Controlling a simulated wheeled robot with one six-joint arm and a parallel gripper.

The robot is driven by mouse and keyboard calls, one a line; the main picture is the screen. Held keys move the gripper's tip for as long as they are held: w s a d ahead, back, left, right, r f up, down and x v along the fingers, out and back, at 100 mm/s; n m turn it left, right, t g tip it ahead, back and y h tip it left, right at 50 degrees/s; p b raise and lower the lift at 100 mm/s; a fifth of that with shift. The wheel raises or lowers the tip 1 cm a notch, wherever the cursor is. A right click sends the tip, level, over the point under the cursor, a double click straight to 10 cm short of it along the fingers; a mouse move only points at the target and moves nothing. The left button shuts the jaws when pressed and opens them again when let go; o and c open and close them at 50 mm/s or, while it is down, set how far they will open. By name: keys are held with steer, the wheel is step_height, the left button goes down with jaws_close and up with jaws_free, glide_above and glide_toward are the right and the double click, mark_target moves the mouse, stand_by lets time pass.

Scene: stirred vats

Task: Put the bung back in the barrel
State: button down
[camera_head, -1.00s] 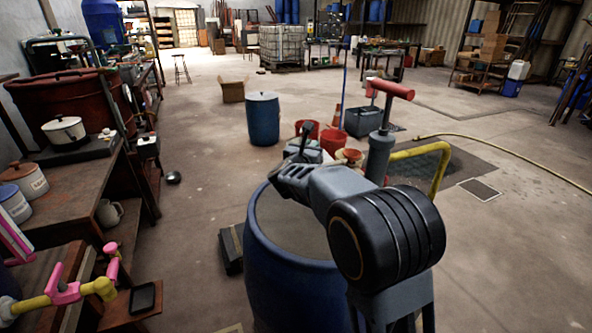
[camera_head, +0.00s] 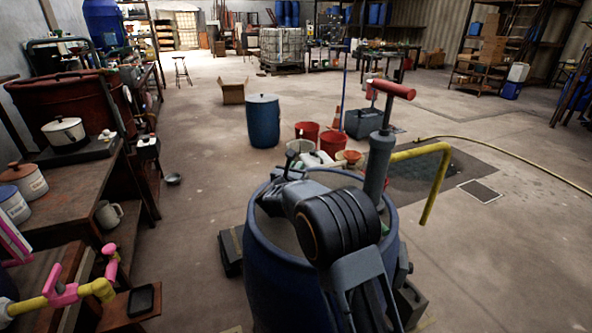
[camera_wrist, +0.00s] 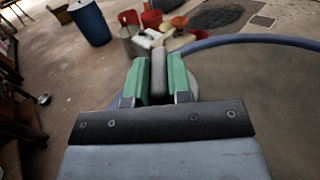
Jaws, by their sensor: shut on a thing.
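The large blue barrel (camera_head: 268,275) stands in front of me in the head view. My arm reaches across its top and hides part of it. In the wrist view a blue curved rim (camera_wrist: 255,40), apparently the barrel's, runs off to the right. My gripper (camera_wrist: 159,62) has two green-padded fingers shut on a grey piece, apparently the bung (camera_wrist: 158,75), held upright between them. Its lower end and any hole below it are hidden by the gripper. The head view does not clearly show the fingertips.
A grey hand pump (camera_head: 378,165) with a red handle and yellow spout (camera_head: 437,185) rises at the barrel's right side, close to my arm. A workbench (camera_head: 75,195) with pots is at left. Red buckets (camera_head: 307,131) and a blue drum (camera_head: 263,122) stand beyond.

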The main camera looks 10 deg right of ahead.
steer(key=shift+f, duration=0.1)
steer(key=c, duration=1.1)
jaws_free()
steer(key=shift+o, duration=0.2)
steer(key=shift+r, duration=0.3)
steer(key=v, duration=1.2)
steer(key=shift+f, duration=0.15)
